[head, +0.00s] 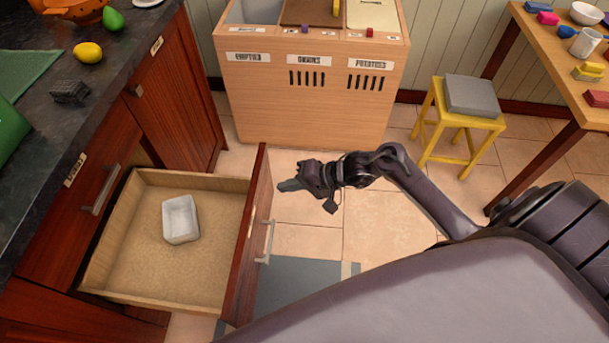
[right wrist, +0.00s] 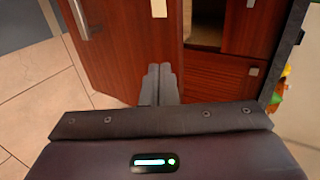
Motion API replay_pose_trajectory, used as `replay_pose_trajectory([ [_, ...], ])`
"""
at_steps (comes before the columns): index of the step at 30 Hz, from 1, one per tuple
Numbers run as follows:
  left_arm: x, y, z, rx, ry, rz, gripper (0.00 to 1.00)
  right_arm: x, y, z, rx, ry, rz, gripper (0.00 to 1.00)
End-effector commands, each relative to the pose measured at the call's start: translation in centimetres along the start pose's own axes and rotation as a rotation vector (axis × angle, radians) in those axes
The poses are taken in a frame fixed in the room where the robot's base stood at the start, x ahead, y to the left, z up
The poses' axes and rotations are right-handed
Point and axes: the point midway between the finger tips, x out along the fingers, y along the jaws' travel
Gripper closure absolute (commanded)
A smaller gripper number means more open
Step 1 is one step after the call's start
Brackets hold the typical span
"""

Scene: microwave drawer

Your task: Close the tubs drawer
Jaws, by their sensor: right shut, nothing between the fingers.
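The open drawer (head: 150,178) sticks out from the cabinet at the left in the head view, with a white tub (head: 180,219) inside it. Its dark red front (head: 249,225) faces right and carries a metal handle (head: 267,242). My right gripper (head: 281,186) is shut and empty, just right of the far part of the drawer front; I cannot tell whether it touches. In the right wrist view, the shut fingers (right wrist: 159,85) point at a red wooden panel (right wrist: 118,55) with a metal handle (right wrist: 80,18). My left gripper is out of view.
A wooden bin unit (head: 310,95) stands at the back. A yellow stool (head: 455,125) and a wooden table (head: 560,50) stand at the right. The dark counter (head: 110,120) holds a lemon (head: 88,52) and other items. Tiled floor lies open right of the drawer.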

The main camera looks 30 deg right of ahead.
Motion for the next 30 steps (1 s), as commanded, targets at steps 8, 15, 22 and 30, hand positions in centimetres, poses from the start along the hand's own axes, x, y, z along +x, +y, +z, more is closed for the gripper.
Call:
replay_pose_trajectory([
  [8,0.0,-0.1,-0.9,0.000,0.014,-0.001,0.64,4.0,-1.5,0.0,-0.001,0.001,-0.001,1.00],
  [15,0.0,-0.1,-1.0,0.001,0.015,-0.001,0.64,4.9,-2.0,0.0,-0.001,0.001,0.001,1.00],
  [22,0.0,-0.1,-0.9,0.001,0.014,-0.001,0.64,4.9,-1.9,0.0,-0.001,0.001,0.001,1.00],
  [30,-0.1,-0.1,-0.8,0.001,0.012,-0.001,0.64,5.9,-2.6,0.0,-0.001,0.000,0.000,1.00],
])
